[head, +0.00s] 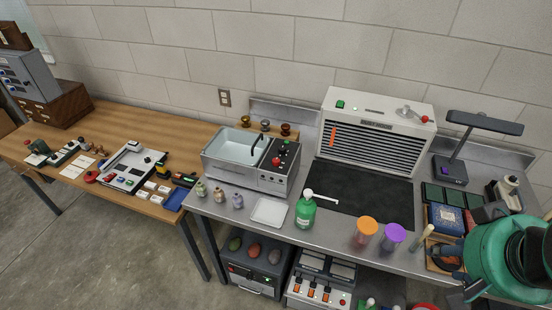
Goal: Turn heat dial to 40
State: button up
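A metal bath unit (222,174) with a water-filled basin stands on the steel bench. Its control panel (281,158) at the right of the basin carries a red knob (276,161), dark controls and small lights. A white louvred cabinet (384,104) behind the dark mat has a green switch and a round metal dial (405,111) with a red-tipped part on top. I cannot read a heat label or number on either. My green arm is at the lower right; dark parts beside it may be my gripper (448,262), apart from both units. Its opening is unclear.
A green pump bottle (305,211), small bottles and a white tray (270,211) stand at the bench's front. Orange-lidded (366,228) and purple-lidded (393,233) jars stand near my arm. A lamp (455,168) stands at right. The dark mat (361,188) is mostly clear.

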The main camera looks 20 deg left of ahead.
jog(key=w+a+r+n+g+p, duration=0.1)
jog(key=w+a+r+n+p, duration=0.15)
jog(key=w, duration=0.35)
jog(key=w+a+r+n+p, duration=0.2)
jog(key=w+a+r, duration=0.2)
jog(key=w, duration=0.3)
jog(key=n+g+p, duration=0.5)
jog(key=n+p, duration=0.7)
jog(key=n, duration=0.1)
send_over(276, 160)
notch_tip(276, 160, down, 16)
jog(key=shift+r, duration=0.1)
notch_tip(276, 160, down, 14)
jog(key=shift+r+p, duration=0.15)
jog(key=shift+p, duration=0.4)
